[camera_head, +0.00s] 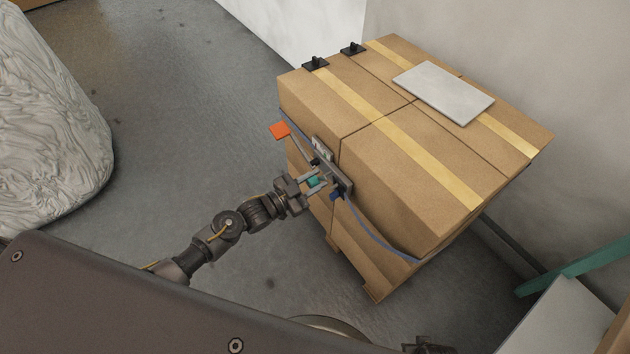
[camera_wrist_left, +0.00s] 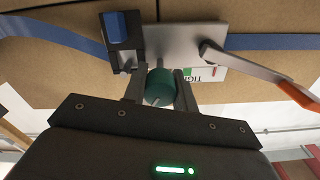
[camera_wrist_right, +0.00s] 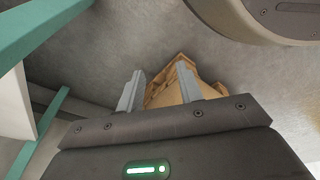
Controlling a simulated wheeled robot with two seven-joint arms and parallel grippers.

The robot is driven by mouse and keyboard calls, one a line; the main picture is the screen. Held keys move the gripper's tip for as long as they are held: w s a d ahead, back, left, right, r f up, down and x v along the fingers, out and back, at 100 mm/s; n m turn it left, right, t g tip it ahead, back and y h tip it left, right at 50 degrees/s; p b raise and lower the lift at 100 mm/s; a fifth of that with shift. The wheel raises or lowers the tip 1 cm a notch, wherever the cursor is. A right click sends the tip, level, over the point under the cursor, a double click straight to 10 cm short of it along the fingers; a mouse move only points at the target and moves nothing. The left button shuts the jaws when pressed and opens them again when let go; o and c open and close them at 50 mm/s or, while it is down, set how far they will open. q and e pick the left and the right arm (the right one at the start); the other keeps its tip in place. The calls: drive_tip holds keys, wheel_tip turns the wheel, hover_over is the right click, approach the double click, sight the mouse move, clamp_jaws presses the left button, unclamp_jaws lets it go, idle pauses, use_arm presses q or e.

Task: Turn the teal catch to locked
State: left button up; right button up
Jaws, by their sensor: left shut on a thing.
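The teal catch (camera_wrist_left: 159,86) is a round knob on a grey metal ratchet plate (camera_wrist_left: 172,48), fixed along a blue strap on the front of the boxes. My left gripper (camera_wrist_left: 160,92) is shut on the teal catch, one finger on each side of it. In the head view the catch (camera_head: 313,181) shows small between the fingers of the left gripper (camera_head: 318,183). A label marked "TIGHT" (camera_wrist_left: 205,73) is partly hidden behind the plate and lever. My right gripper (camera_wrist_right: 160,92) is open and empty, with the pallet's wooden corner beyond its fingers.
A lever with an orange handle (camera_head: 280,130) sticks out left of the plate. A blue block (camera_wrist_left: 117,30) sits beside the plate. The strap (camera_head: 375,234) runs around the carton stack (camera_head: 400,130). A grey panel (camera_head: 444,91) lies on top. A wrapped load (camera_head: 45,130) stands left; floor between is clear.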

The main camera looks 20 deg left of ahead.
use_arm(q)
drive_tip(key=m, duration=0.5)
drive_tip(key=shift+m+b, duration=0.3)
drive_tip(key=m, duration=0.3)
drive_tip(key=shift+m, duration=0.4)
drive_tip(key=shift+m+b, duration=0.3)
drive_tip(key=shift+m, duration=0.6)
use_arm(e)
drive_tip(key=shift+w+a+r, duration=0.2)
drive_tip(key=shift+w+r, duration=0.15)
drive_tip(key=shift+r, duration=0.3)
drive_tip(key=shift+w+a+r, duration=0.15)
drive_tip(key=shift+w+r, duration=0.15)
drive_tip(key=shift+r, duration=0.3)
drive_tip(key=shift+w+a+r, duration=0.2)
drive_tip(key=shift+w+r, duration=0.15)
drive_tip(key=shift+r, duration=0.3)
drive_tip(key=shift+s, duration=0.1)
use_arm(q)
drive_tip(key=o, duration=1)
drive_tip(key=shift+c, duration=0.2)
drive_tip(key=shift+s+a, duration=0.1)
drive_tip(key=shift+s, duration=0.05)
drive_tip(key=v, duration=1)
drive_tip(key=shift+s, duration=0.2)
use_arm(e)
drive_tip(key=shift+f, duration=0.1)
